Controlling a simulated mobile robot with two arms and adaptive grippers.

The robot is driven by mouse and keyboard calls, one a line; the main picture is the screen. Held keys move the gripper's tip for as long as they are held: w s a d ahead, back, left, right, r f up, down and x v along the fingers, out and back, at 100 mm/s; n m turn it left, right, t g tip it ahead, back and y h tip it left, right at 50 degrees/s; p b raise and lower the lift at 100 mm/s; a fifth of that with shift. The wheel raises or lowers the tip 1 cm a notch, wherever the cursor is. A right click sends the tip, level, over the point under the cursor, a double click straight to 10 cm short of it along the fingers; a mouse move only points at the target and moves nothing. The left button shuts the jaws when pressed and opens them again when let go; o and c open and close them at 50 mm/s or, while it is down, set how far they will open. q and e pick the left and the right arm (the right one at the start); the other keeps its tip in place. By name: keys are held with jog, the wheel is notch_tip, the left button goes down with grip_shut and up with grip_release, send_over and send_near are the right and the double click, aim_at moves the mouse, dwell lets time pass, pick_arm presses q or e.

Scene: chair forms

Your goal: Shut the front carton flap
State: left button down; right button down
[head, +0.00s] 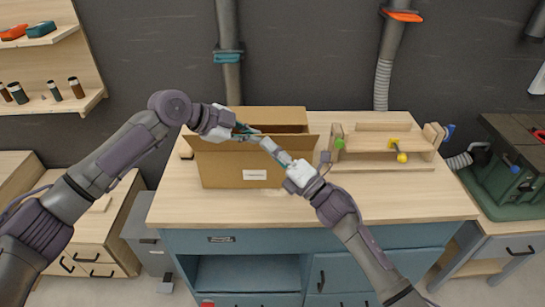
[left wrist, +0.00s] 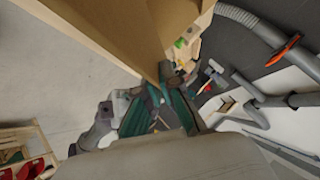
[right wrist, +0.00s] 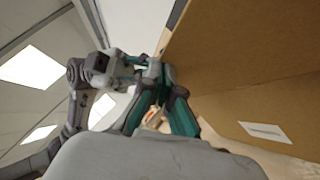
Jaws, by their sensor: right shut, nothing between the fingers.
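The brown cardboard carton (head: 222,172) stands on the workbench with its label facing me. Its back flap (head: 285,114) stands up and side flaps spread outward. The front flap's exact position is unclear behind my grippers. My left gripper (head: 246,131) is over the carton's top opening; its fingertips (left wrist: 163,78) converge close to a cardboard edge (left wrist: 135,35), and I cannot tell whether they grip it. My right gripper (head: 268,144) is shut and empty at the carton's front top edge, right of my left gripper. In the right wrist view, its fingertips (right wrist: 157,75) are beside the carton's front wall (right wrist: 245,85).
A wooden jig (head: 385,160) with green and yellow knobs stands right of the carton. The workbench top (head: 400,200) is clear in front. A hose (head: 384,80) and a pipe (head: 229,80) run down the wall behind. A green machine (head: 515,170) is at the right.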

dwell(0.3)
pick_arm(q)
jog(key=shift+s, duration=0.1)
jog(key=shift+d+f, duration=0.1)
jog(key=shift+f, duration=0.05)
pick_arm(e)
jog(key=shift+w+d+r, duration=0.15)
jog(key=shift+w+r, duration=0.35)
jog(key=shift+w, duration=0.25)
pick_arm(q)
jog(key=c, duration=1.4)
grip_release()
jog(key=shift+s+d, duration=0.1)
jog(key=shift+s, duration=0.1)
pick_arm(e)
jog(key=shift+r, duration=0.1)
pick_arm(q)
jog(key=shift+o, duration=0.2)
jog(key=shift+w, duration=0.1)
jog(key=shift+w+a, duration=0.1)
jog(key=shift+a, duration=0.15)
pick_arm(e)
jog(key=shift+s, duration=0.15)
